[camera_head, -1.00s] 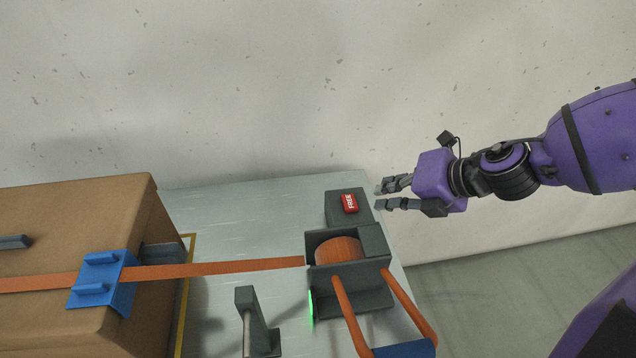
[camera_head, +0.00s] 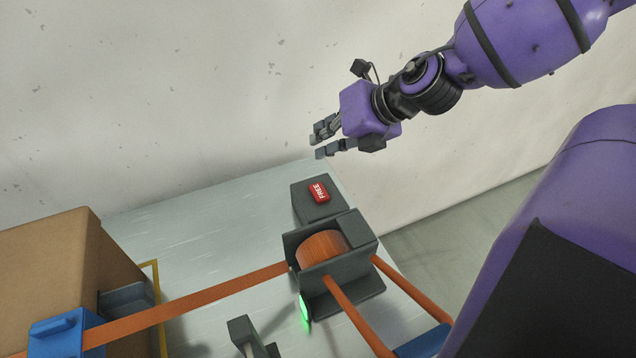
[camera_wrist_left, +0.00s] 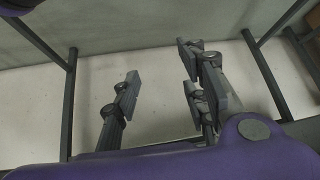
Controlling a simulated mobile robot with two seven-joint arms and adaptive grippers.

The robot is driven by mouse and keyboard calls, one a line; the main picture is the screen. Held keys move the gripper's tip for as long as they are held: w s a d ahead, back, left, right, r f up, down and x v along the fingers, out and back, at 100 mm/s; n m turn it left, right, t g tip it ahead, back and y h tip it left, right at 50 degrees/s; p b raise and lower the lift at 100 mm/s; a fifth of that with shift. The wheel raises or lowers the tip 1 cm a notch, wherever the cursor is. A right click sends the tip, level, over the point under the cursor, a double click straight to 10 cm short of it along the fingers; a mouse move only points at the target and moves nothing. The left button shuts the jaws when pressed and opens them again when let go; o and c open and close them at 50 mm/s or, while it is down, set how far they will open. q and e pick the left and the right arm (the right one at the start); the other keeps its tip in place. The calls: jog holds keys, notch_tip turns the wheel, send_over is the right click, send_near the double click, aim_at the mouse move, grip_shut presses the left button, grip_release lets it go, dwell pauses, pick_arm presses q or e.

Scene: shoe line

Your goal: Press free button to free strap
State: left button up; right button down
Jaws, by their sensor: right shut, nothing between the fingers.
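The red FREE button (camera_head: 318,191) sits on a dark grey box (camera_head: 308,207) near the table's far edge. My right gripper (camera_head: 316,147) is above and beyond the button, apart from it, with its fingers pointing left and nothing held. The orange strap (camera_head: 200,298) runs from a reel in a dark grey housing (camera_head: 358,291) to a blue corner piece (camera_head: 58,338) on a brown carton (camera_head: 45,255). My left gripper (camera_wrist_left: 165,90) shows only in the left wrist view. Its fingers are apart and empty.
A green light (camera_head: 305,313) glows on the housing's side. A dark upright post (camera_head: 243,332) stands in front of the housing. Orange handle bars (camera_head: 412,290) stick out toward me. The grey tabletop (camera_head: 190,230) between carton and button box is clear. A pale wall stands behind.

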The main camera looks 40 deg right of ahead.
jog(key=b, duration=0.4)
send_over(322, 185)
notch_tip(322, 185, down, 7)
jog(key=shift+w+f, duration=0.1)
jog(key=shift+f, duration=0.55)
jog(key=shift+f+b, duration=0.1)
jog(key=shift+b, duration=0.2)
dwell(0.4)
jog(key=shift+f, duration=0.3)
jog(key=shift+f+b, duration=0.5)
jog(key=shift+f, duration=0.05)
dwell(0.7)
jog(key=shift+r, duration=0.15)
jog(key=shift+r+p, duration=0.7)
jog(key=shift+r, duration=0.15)
